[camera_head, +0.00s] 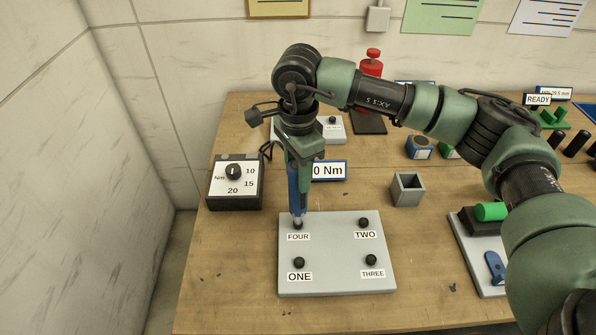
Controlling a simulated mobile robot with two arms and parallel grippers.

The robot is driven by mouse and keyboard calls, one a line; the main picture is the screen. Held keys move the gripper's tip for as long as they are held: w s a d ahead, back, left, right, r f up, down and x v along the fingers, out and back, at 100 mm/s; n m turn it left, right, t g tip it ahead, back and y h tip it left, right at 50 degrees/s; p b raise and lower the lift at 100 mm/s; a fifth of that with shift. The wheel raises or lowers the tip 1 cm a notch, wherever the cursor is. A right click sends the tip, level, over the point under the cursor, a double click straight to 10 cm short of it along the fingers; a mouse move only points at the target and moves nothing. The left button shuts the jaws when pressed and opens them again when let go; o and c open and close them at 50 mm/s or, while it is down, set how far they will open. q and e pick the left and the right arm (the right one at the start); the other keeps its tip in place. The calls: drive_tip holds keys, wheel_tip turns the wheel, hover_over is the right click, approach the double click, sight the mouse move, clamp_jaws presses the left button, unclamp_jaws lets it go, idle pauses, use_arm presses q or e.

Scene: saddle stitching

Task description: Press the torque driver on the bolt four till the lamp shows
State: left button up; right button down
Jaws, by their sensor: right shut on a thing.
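My right gripper (302,160) is shut on the blue torque driver (299,192), which points down. The driver's tip is at the bolt labelled FOUR (298,226), at the back left of the grey plate (335,285); whether it presses on the bolt I cannot tell. Bolts TWO (364,222), ONE (299,262) and THREE (371,260) stand on the same plate. I cannot make out a lit lamp. My left gripper is not in view.
A black dial box (235,190) marked in Nm stands left of the plate. A grey open cup (407,189) stands right of the driver. A red device (371,68) is behind my arm. A grey tray (476,270) with green and blue parts lies at the right.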

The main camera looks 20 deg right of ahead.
drive_tip(key=shift+s+f+b, duration=0.2)
drive_tip(key=shift+b, duration=0.3)
idle(1.0)
drive_tip(key=shift+w+r+p, duration=0.2)
drive_tip(key=shift+r+p, duration=0.85)
drive_tip(key=shift+r, duration=2.15)
drive_tip(key=shift+f, duration=0.1)
